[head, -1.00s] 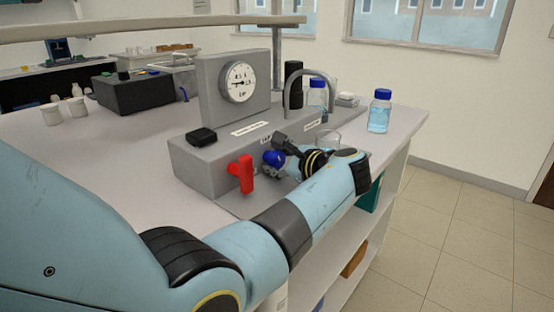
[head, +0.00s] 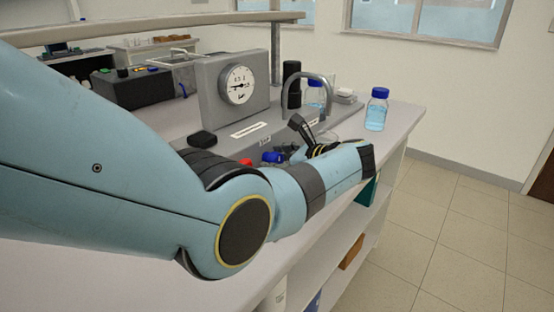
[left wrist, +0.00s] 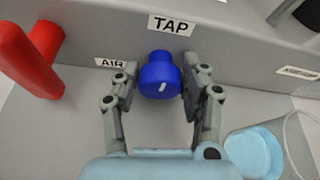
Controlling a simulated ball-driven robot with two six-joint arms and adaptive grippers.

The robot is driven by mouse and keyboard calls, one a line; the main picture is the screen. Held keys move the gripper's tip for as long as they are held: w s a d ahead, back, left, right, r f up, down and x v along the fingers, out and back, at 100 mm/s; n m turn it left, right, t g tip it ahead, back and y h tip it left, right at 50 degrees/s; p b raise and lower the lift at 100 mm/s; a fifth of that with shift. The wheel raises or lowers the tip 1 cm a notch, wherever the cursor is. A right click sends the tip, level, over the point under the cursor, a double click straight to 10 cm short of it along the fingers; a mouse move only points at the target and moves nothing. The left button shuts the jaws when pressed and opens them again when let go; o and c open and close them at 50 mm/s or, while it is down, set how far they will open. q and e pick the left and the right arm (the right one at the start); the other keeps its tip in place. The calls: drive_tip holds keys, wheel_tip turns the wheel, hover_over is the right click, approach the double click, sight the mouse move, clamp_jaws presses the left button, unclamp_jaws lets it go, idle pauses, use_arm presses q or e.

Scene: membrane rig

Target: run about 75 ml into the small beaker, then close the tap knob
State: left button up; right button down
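My right gripper is out of view.
A red handle (left wrist: 38,62) by the AIR label is left of the knob; my arm mostly hides it in the head view. A dial gauge (head: 237,85) stands on the grey rig. A blue-capped bottle (head: 377,110) stands near the bench's right edge.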

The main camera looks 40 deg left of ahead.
use_arm(q)
drive_tip(key=shift+o, duration=0.3)
drive_tip(key=shift+d, duration=0.15)
drive_tip(key=v, duration=0.7)
